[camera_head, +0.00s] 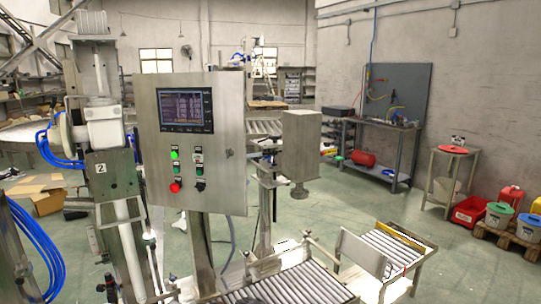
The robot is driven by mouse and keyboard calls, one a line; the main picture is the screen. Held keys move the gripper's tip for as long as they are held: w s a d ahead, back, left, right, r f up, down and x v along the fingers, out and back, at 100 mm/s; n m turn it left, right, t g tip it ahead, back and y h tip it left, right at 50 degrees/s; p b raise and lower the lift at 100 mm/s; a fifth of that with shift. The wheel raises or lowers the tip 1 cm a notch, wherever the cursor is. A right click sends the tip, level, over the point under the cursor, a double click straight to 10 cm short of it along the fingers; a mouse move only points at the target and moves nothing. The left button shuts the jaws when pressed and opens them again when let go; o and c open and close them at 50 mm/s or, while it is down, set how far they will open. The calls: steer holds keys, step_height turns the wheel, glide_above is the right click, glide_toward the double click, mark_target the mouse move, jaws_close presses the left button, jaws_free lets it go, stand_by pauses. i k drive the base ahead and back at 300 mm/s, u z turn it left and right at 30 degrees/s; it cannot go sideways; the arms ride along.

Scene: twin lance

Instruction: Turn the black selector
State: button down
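A steel control cabinet (233,150) stands left of centre, with a lit screen (186,110) in its upper part. Below the screen are two columns of small controls. The left column has a lit green button (174,154), a darker green one below it and a red button (175,187) at the bottom. The right column has small dark controls. The lowest of these looks like the black selector (200,186), but it is too small to tell which way its knob points. My gripper is not in view.
A lance column (127,215) marked "2" with blue hoses stands just left of the cabinet. Roller conveyors (285,287) lie low in front and to the right. A steel box on a post (301,140) stands right of the cabinet. Green floor (335,205) is open beyond.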

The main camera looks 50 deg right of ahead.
mark_target(201, 188)
steer(key=u, duration=0.1)
steer(key=k, duration=0.45)
steer(key=z, duration=1.2)
steer(key=i, duration=1.05)
steer(key=u, duration=0.35)
steer(key=k, duration=0.2)
steer(key=u, duration=1.75)
